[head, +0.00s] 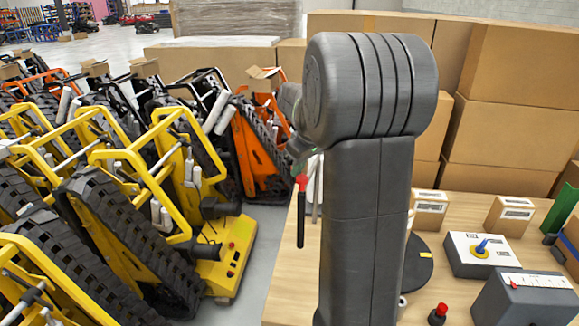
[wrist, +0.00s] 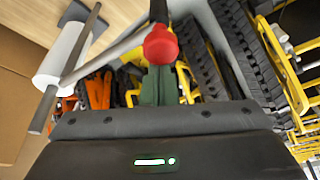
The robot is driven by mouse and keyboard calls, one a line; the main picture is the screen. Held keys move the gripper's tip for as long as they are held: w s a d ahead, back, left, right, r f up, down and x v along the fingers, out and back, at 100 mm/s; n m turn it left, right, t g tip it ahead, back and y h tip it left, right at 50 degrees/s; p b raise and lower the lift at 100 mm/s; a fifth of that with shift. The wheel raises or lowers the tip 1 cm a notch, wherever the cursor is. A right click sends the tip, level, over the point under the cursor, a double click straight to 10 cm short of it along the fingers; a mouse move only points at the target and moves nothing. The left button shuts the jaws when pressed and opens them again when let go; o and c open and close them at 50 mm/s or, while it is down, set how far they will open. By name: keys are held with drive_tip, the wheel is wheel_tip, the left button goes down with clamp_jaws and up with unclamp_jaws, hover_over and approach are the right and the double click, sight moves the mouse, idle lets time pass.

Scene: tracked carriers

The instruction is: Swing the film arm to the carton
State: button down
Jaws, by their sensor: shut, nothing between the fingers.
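The film arm shows in the wrist view as a grey bar (wrist: 110,52) running to a dark rod beside a white film roll (wrist: 62,58). Its handle has a red knob (wrist: 161,46) and a black grip; the red-topped handle (head: 301,205) hangs at the table's left edge in the head view. My gripper (wrist: 157,85) is shut with nothing in it, its green fingers close to the red knob; I cannot tell whether they touch. In the head view my own arm hides most of the film arm and the roll. A small carton (head: 429,212) stands on the table right of my arm.
A dark disc (head: 417,264) lies near my arm. Yellow tracked carriers (head: 225,250) crowd the left.

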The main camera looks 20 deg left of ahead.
drive_tip(key=w+d+n+g, duration=0.1)
drive_tip(key=w+d+n, duration=0.1)
drive_tip(key=d, duration=0.6)
drive_tip(key=shift+d+n, duration=0.15)
drive_tip(key=shift+n, duration=0.75)
